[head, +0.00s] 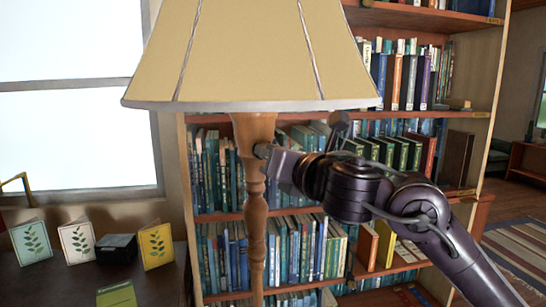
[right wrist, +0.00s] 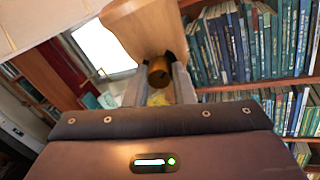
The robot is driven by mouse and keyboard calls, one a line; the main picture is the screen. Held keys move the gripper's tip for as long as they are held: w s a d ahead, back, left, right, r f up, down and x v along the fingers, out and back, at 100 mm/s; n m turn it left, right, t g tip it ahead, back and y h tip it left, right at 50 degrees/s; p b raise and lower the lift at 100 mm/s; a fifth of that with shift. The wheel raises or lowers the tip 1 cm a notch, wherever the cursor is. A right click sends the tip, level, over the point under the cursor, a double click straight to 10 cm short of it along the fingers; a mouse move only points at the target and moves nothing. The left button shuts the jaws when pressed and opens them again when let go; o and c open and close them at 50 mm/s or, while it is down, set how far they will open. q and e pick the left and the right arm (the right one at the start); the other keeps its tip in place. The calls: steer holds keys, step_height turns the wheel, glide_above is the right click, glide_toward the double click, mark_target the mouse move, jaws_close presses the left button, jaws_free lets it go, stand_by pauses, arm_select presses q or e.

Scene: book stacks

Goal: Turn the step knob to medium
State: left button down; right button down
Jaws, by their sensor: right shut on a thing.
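A lamp stands in front of me with a turned wooden post (head: 256,215) and a wide tan shade (head: 250,55). The step knob (right wrist: 159,70) is a small brass-brown cylinder on the lamp's wooden body, just under the shade. My right gripper (head: 264,152) reaches in from the right and meets the post just below the shade. In the right wrist view my right gripper (right wrist: 159,82) has a finger on each side of the knob and is shut on it. The knob is hidden in the head view, and I see no setting marks. My left gripper is not in view.
A tall bookcase (head: 481,130) full of books stands close behind the lamp and my right arm. A dark desk (head: 60,285) at the lower left bears several leaf-print cards (head: 76,243) and a black box (head: 116,247). A bright window (head: 70,100) is at the left.

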steer(key=m+h+p, duration=0.1)
steer(key=m+p, duration=0.8)
steer(key=m, duration=1.5)
steer(key=shift+a+m+p, duration=0.1)
steer(key=shift+m+p, duration=0.25)
steer(key=shift+m, duration=0.05)
steer(key=c, duration=1.2)
jaws_free()
steer(key=shift+c, duration=0.2)
steer(key=shift+s, duration=0.15)
steer(key=v, duration=0.7)
steer(key=shift+s, duration=0.3)
